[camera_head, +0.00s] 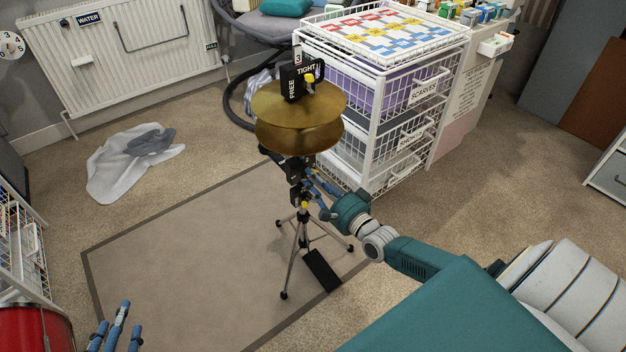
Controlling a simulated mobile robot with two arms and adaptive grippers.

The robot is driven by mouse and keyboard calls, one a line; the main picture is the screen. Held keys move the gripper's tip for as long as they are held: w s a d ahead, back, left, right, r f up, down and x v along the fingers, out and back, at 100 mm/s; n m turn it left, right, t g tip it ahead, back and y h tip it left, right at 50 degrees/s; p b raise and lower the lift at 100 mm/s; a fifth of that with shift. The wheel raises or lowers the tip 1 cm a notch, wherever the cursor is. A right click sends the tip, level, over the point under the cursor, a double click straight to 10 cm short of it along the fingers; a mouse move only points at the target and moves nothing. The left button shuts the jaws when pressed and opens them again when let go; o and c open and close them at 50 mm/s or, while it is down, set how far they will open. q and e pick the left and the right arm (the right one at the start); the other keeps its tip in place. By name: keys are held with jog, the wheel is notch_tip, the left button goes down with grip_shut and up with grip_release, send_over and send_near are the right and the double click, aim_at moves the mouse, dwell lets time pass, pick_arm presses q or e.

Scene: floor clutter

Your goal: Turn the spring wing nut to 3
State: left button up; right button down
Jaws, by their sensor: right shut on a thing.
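A hi-hat stand (302,236) stands upright on three legs, with two brass cymbals (300,128) near its top. A black sign (292,82) marked FREE, TIGHT and 3 is above the cymbals, with a small yellow part (309,86) beside it. My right gripper (310,184) is below the cymbals, shut on a dark fitting (296,178) of the stand. Its fingertips are partly lost against the stand; I cannot tell whether this fitting is the spring wing nut. My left gripper (117,332) is at the bottom left, fingers apart and empty, away from the stand.
A white wire drawer unit (372,120) stands close behind and right of the stand. A bordered mat (190,255) lies under it. Grey cloths (128,172) lie on the carpet near the radiator (120,50). A red drum-like object (32,330) is at lower left.

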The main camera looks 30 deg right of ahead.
jog(key=c, duration=1.7)
grip_release()
jog(key=shift+o, duration=0.2)
jog(key=s, duration=1.2)
jog(key=shift+d, duration=0.45)
